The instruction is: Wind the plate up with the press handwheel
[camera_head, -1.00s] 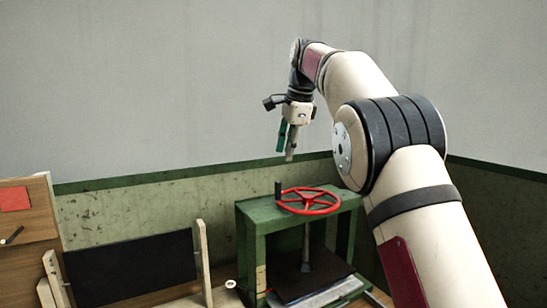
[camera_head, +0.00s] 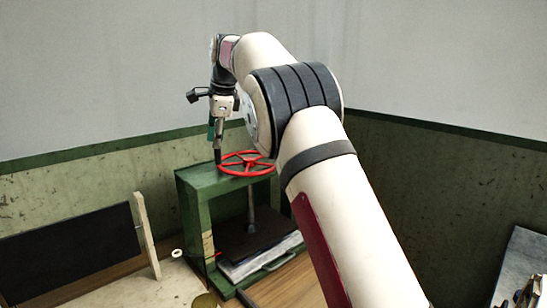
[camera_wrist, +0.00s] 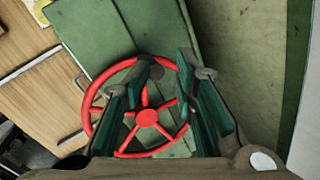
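The press is a green frame (camera_head: 195,210) with a red spoked handwheel (camera_head: 248,165) on top. The handwheel also shows in the wrist view (camera_wrist: 147,118), below my fingers. A dark upright handle stands on its rim at the left in the head view. The dark plate (camera_head: 250,241) hangs on the screw inside the frame, above a pale stack. My gripper (camera_head: 217,148) points down over the handle side of the wheel. In the wrist view my green-padded fingers (camera_wrist: 163,70) are apart, with the grey handle top (camera_wrist: 153,72) between their tips. Contact cannot be told.
A dark board (camera_head: 70,250) with a wooden upright (camera_head: 147,235) stands left of the press. A small white ring (camera_head: 177,253) lies between them. The wall is close behind the press. A grey slab (camera_head: 525,262) is at the far right.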

